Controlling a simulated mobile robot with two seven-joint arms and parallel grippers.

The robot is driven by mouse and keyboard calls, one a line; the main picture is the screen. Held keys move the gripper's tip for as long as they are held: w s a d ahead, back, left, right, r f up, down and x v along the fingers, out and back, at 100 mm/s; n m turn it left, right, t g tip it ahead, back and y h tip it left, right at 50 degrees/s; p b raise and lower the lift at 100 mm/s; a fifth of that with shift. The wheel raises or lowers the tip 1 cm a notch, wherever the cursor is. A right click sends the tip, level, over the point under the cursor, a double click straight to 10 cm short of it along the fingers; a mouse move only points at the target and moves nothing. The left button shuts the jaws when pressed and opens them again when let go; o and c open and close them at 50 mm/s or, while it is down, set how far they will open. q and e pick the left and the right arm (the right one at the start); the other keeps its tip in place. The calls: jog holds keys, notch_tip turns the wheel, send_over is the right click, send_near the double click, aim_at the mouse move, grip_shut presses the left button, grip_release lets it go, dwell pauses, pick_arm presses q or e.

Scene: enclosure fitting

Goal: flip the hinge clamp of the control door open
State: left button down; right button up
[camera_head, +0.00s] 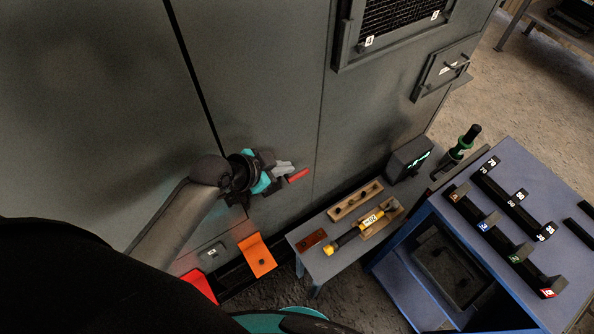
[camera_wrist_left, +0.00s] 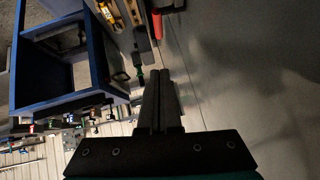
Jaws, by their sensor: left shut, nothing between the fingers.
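A red bar-shaped handle (camera_head: 298,175) shows against the large grey cabinet door, just past the tips of my left gripper (camera_head: 287,167). It may be the hinge clamp's lever, but its base is hidden behind the gripper. The red handle also shows at the top of the left wrist view (camera_wrist_left: 157,22), beyond the fingertips and apart from them in the picture. My left gripper's dark fingers (camera_wrist_left: 161,78) are together in that view with nothing between them. I cannot tell how far the fingers are from the door face. My right gripper is not in view.
A low grey bench (camera_head: 314,262) holds a yellow-black tool (camera_head: 358,231) and wooden trays. A blue stand (camera_head: 432,297) with numbered black blocks is at the right. An orange flap (camera_head: 257,254) and a red flap (camera_head: 200,284) sit low by the cabinet.

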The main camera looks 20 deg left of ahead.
aim_at(305, 171)
pick_arm(q)
jog(key=shift+w+d+f+b, duration=0.3)
jog(key=shift+w+f, duration=0.5)
jog(key=shift+f, duration=0.6)
jog(key=shift+w+d+f+b, duration=0.3)
jog(key=shift+w+f, duration=0.5)
jog(key=shift+f, duration=0.65)
jog(key=shift+w+d+f+b, duration=0.15)
jog(key=shift+w+f+b, duration=0.25)
jog(key=shift+w+f, duration=0.7)
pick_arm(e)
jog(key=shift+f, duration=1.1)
pick_arm(q)
jog(key=shift+s+f, duration=0.3)
jog(key=shift+s, duration=0.05)
jog(key=shift+r+p, duration=0.1)
jog(key=shift+p, duration=0.3)
jog(key=shift+w+d+g+y, duration=0.1)
jog(key=shift+w+g+y, duration=0.05)
jog(key=shift+g+y, duration=0.15)
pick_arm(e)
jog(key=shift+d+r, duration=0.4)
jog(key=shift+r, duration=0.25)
